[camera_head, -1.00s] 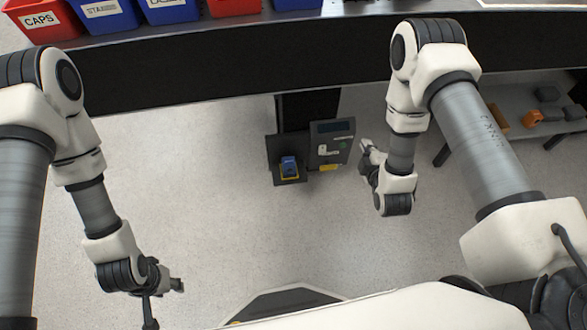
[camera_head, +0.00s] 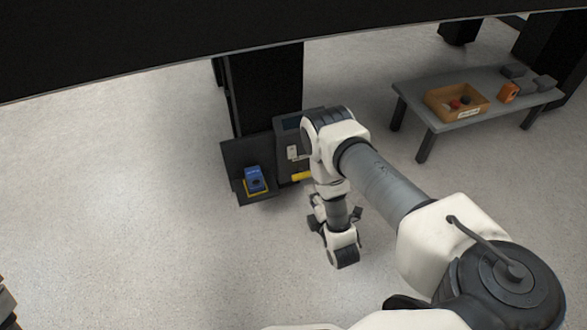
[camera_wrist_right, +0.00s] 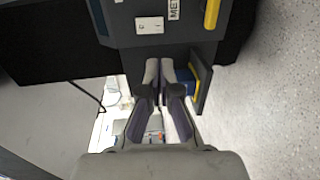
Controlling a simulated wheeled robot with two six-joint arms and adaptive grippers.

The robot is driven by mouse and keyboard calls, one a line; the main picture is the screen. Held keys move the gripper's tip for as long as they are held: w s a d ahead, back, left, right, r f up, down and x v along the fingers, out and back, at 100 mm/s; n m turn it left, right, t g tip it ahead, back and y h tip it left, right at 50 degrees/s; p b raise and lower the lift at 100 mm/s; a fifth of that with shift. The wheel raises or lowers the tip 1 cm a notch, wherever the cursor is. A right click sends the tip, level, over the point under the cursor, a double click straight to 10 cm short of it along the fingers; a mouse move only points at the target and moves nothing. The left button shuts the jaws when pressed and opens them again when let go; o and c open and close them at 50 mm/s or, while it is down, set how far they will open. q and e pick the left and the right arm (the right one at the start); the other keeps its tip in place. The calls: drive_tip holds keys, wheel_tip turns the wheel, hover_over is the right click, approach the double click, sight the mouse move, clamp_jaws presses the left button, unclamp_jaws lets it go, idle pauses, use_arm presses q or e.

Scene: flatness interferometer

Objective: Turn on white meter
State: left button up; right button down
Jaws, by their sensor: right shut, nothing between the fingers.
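A dark grey box (camera_head: 287,125) is mounted low on the black post, partly hidden behind my right arm in the head view. It carries a white switch plate (camera_head: 293,153), which also shows in the right wrist view (camera_wrist_right: 149,25). Beside the plate is a white label (camera_wrist_right: 174,9) reading "MET", cut off by the frame edge. My right gripper (camera_wrist_right: 160,65) is shut and empty, its fingertips just below the box in the wrist view. In the head view its fingers are mostly hidden by my arm. I cannot tell whether it touches the box.
A blue device (camera_head: 255,178) sits in a dark holder left of the box. A yellow bar (camera_head: 302,176) is at the box's lower edge. A low grey table (camera_head: 461,113) with an orange tray (camera_head: 435,101) stands at right. A black bench edge (camera_head: 200,40) overhangs.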

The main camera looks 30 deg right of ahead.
sight(292, 157)
drive_tip(key=b+x, duration=0.7)
drive_tip(key=x, duration=0.6)
drive_tip(key=shift+w+d+f, duration=0.1)
drive_tip(key=shift+w+f, duration=0.1)
drive_tip(key=shift+w, duration=0.15)
drive_tip(key=shift+w+r, duration=0.15)
drive_tip(key=shift+b, duration=0.3)
drive_tip(key=shift+w+d, duration=0.1)
drive_tip(key=shift+w, duration=0.15)
